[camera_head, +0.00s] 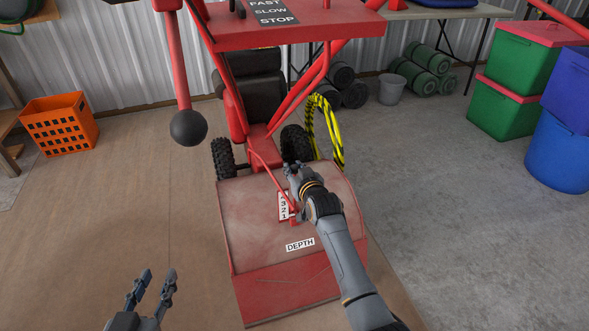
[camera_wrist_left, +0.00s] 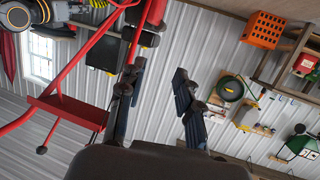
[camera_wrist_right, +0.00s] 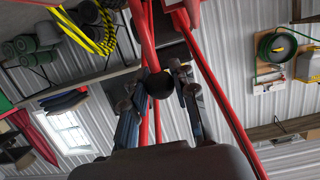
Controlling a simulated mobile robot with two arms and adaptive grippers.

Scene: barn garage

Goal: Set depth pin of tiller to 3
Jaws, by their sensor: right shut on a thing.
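The red tiller stands ahead of me, with a DEPTH label (camera_head: 300,244) on its sloping red housing (camera_head: 250,220). A white scale (camera_head: 283,207) on the housing reads 3, 2, 1 from top to bottom. A small red pointer (camera_head: 294,217) shows low beside the scale, partly covered by my right gripper. My right gripper (camera_head: 293,168) is above the scale. In the right wrist view its fingers are shut on a black ball knob (camera_wrist_right: 160,85), seemingly the depth pin's; the head view hides this grip. My left gripper (camera_head: 153,279) is open and empty, left of the housing.
A red handle with a black ball (camera_head: 188,127) hangs at upper left. An orange crate (camera_head: 60,123) stands at the left wall. Green and blue bins (camera_head: 515,70) stand right. Floor is clear on both sides.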

